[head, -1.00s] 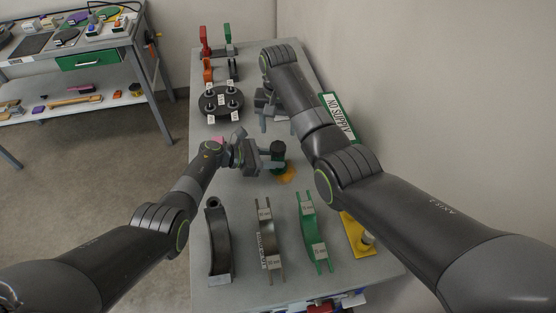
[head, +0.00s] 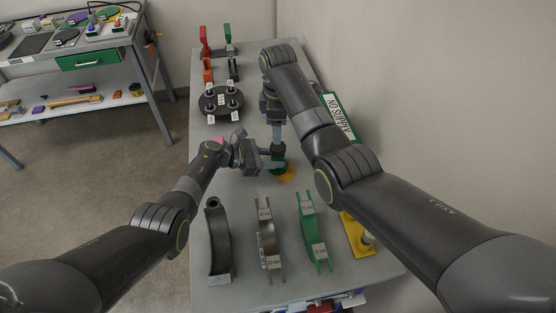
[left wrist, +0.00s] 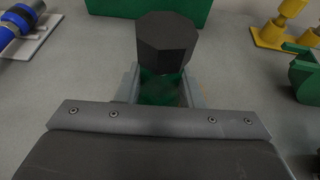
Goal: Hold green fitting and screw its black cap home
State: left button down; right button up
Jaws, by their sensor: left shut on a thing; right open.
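My left gripper (head: 270,160) is shut on the green fitting (head: 281,170), which stands upright near the middle of the bench. In the left wrist view the green fitting (left wrist: 162,92) sits between the two fingers, and the faceted black cap (left wrist: 167,45) sits on top of it. My right gripper (head: 277,140) is open and points down over the fitting from above. It hides most of the cap in the head view. It does not show in the left wrist view, where no finger touches the cap.
A black disc with several posts (head: 221,101) lies behind to the left. Black, grey and green curved pieces (head: 312,232) and a yellow stand (head: 352,232) are in front. A NO SUPPLY sign (head: 339,117) is by the wall. A wheel-less shelf table (head: 110,69) stands far left.

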aim_at(278, 146)
jog(key=n, duration=0.7)
jog(key=shift+n, duration=0.3)
jog(key=shift+f, duration=4)
